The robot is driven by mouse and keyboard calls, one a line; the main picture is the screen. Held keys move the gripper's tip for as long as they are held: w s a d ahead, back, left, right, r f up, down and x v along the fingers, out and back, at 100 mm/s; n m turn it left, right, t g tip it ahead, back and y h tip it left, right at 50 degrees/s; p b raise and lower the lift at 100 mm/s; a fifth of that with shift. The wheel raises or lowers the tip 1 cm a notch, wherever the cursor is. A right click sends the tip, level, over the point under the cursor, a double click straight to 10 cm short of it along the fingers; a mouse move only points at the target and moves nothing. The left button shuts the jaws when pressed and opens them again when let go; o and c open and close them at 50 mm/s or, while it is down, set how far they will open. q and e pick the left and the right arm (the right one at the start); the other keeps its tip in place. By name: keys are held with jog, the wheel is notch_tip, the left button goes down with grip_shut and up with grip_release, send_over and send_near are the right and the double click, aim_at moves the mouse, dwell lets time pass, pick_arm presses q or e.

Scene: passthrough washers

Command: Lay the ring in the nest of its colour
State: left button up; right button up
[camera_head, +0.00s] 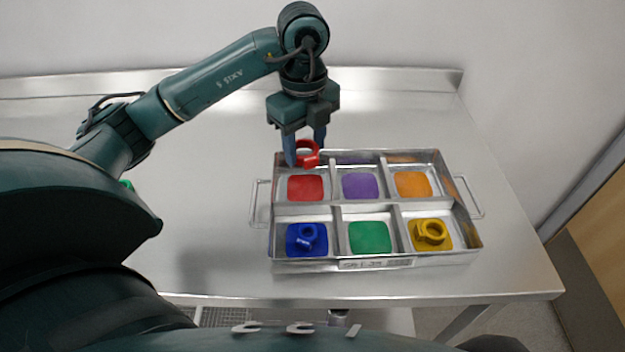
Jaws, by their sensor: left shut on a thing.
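My left gripper (304,150) is shut on a red ring (308,158) with a small side tab. It holds the ring at the back left of the metal tray (375,262), just behind and above the red nest (305,188). The red nest is empty. The tray has two rows of compartments. The back row also has empty purple (361,186) and orange (413,184) nests. In front, a blue ring (307,236) lies in the blue nest and a yellow ring (430,231) in the yellow nest. The green nest (370,238) is empty. My right gripper is not in view.
The tray stands on a steel table (215,220) with wire handles at both ends. A bit of a green object (126,185) shows at the left, mostly hidden by my own body. The table left of the tray is clear.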

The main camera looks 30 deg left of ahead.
aim_at(306, 187)
pick_arm(q)
jog(key=shift+f, duration=4)
jog(key=shift+f, duration=0.1)
jog(key=o, duration=0.9)
jog(key=shift+o, duration=0.2)
notch_tip(306, 187, up, 12)
jog(key=shift+r+p, duration=0.2)
jog(key=shift+p, duration=0.2)
